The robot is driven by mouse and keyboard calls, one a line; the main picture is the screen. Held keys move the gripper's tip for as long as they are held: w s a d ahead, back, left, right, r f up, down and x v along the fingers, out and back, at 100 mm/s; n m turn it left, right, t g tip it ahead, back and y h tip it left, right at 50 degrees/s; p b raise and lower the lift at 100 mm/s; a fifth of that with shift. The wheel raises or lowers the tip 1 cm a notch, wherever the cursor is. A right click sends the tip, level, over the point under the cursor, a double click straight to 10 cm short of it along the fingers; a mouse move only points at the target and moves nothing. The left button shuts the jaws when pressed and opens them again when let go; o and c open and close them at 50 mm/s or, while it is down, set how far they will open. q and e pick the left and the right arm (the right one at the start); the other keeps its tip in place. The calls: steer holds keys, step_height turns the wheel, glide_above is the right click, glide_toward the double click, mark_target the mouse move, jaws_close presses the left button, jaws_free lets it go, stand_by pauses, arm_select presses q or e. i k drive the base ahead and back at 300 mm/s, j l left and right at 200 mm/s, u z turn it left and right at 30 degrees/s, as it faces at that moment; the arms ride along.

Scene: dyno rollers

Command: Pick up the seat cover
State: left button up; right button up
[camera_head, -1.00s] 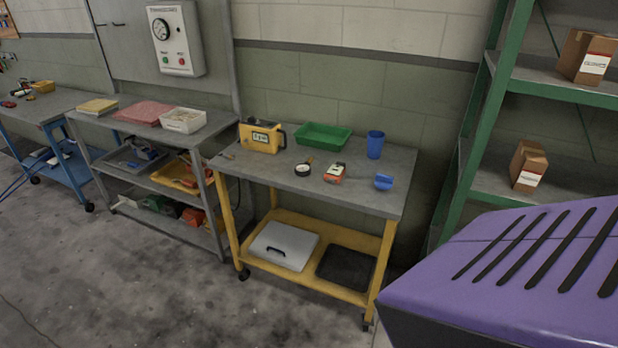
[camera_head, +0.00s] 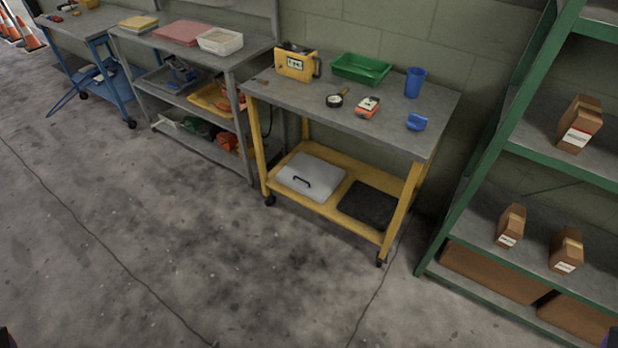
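I cannot pick out a seat cover with certainty in the head view. Flat items lie on the grey cart at the upper left: a yellow stack (camera_head: 138,23) and a pinkish-red flat stack (camera_head: 183,33). Their material is too small to tell. Neither of my grippers shows in the head view. Only small dark slivers show in the two bottom corners, and I cannot tell what they are.
A yellow-framed cart (camera_head: 345,112) bears a yellow device (camera_head: 296,63), green tray (camera_head: 361,69), blue cup (camera_head: 415,82) and small tools. A green shelf unit (camera_head: 540,86) with cardboard boxes stands right. A blue cart (camera_head: 100,85) stands far left. The foreground floor is clear.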

mark_target(314, 178)
steer(key=i+l+u, duration=0.1)
steer(key=i+l, duration=0.5)
steer(key=i, duration=0.2)
steer(key=i+l, duration=0.6)
steer(key=i, duration=0.2)
steer(key=u, duration=0.05)
